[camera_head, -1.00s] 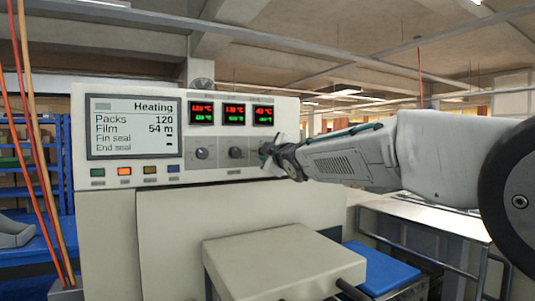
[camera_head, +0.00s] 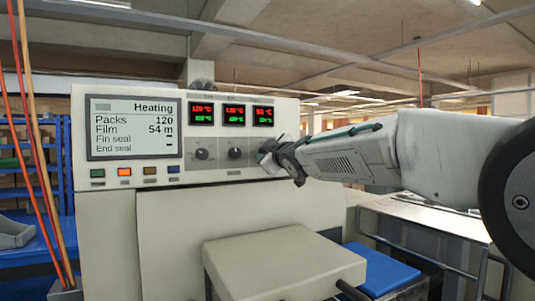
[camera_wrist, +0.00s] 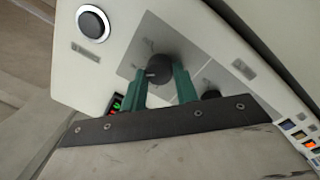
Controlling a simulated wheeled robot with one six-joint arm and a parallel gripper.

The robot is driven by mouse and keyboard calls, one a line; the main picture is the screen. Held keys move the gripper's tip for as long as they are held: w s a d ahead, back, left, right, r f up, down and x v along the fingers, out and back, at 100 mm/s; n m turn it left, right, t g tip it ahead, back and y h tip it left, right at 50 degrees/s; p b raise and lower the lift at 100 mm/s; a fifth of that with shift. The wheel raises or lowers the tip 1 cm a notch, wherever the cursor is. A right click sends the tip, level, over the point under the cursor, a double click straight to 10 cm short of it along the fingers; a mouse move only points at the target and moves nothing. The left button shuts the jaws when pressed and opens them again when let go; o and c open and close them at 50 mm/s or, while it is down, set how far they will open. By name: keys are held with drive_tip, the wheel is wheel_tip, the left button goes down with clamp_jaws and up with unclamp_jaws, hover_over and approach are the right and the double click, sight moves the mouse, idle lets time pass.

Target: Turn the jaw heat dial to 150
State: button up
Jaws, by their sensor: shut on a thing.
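My gripper (camera_wrist: 160,78) has its two green fingers shut on the black right-hand dial (camera_wrist: 158,66) of the machine's front panel. In the head view my gripper (camera_head: 268,158) covers that dial, below the third display (camera_head: 263,115). The dial's pointer and scale are too small to read. The middle dial (camera_head: 235,153) and the left dial (camera_head: 201,154) are to its left, uncovered. A neighbouring dial (camera_wrist: 211,95) shows just right of the fingers in the wrist view. The dial labels are not legible, so I cannot tell which is named jaw heat.
The screen (camera_head: 134,128) reads Heating, with several coloured buttons (camera_head: 124,172) under it. A black round button with a pale ring (camera_wrist: 93,23) is on the panel beyond the held dial. A beige cover (camera_head: 270,262) juts out below the panel.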

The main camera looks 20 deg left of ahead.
drive_tip(key=o, duration=1)
drive_tip(key=shift+f, duration=0.1)
drive_tip(key=shift+c, duration=0.2)
drive_tip(key=v, duration=0.7)
drive_tip(key=shift+s+d, duration=0.3)
drive_tip(key=shift+d, duration=0.05)
drive_tip(key=shift+d, duration=0.1)
